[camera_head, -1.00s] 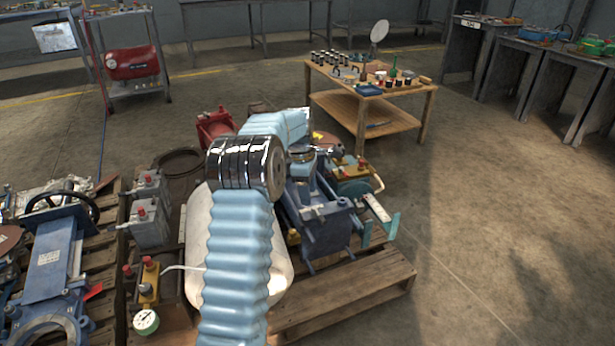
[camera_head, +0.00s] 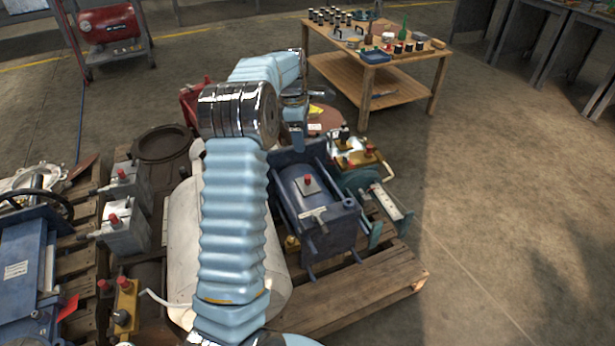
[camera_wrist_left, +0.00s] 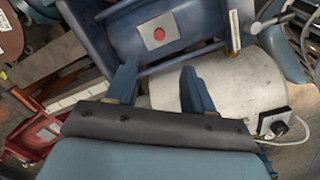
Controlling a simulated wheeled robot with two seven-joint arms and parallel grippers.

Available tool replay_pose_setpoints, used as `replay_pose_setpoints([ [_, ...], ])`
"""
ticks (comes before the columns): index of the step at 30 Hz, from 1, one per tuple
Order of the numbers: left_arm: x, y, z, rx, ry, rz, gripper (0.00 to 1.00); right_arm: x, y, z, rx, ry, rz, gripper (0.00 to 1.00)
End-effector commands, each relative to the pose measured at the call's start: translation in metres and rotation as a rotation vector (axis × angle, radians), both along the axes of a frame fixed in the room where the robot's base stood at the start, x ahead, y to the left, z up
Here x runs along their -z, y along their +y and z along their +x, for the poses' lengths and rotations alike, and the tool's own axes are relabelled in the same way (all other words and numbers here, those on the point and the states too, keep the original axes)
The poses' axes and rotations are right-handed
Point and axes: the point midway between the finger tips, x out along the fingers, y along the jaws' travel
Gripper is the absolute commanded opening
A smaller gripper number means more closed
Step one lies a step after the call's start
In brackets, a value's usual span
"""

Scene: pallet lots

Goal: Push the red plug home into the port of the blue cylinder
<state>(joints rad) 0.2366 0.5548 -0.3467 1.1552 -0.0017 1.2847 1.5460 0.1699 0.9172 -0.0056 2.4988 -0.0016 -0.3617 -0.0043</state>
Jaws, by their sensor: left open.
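The blue cylinder (camera_head: 292,193) lies in a dark blue frame on the pallet, in the middle of the head view. The red plug (camera_head: 308,180) shows as a small red spot on a pale square plate on its upper side. In the left wrist view the plug (camera_wrist_left: 159,34) is on that plate, on the blue cylinder (camera_wrist_left: 195,25) at the top. How deep it sits I cannot tell. My left gripper (camera_wrist_left: 158,86) is open and empty, its two fingers apart and pointing toward the cylinder. In the head view the left gripper (camera_head: 296,132) is small, beyond the cylinder. My right gripper is not in view.
The wooden pallet (camera_head: 345,300) also holds a white tank (camera_head: 182,235) beneath my arm, and yellow and green equipment (camera_head: 362,160) to the right. Grey boxes with red knobs (camera_head: 125,230) stand left. A wooden table (camera_head: 345,72) stands behind. The floor at right is clear.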

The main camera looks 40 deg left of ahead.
Motion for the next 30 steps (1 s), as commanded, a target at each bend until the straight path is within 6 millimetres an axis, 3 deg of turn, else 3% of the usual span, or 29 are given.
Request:
replay_pose_setpoints([
  [5, 0.011, -0.001, 0.0, 0.0, 0.003, -0.001, 0.53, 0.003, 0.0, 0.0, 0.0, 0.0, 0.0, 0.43],
  [16, 0.077, -0.008, 0.004, 0.0, 0.002, -0.001, 0.53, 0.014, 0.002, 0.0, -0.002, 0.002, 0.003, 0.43],
  [30, 0.086, -0.009, 0.005, 0.0, 0.0, 0.0, 0.53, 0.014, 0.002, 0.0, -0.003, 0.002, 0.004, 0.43],
])
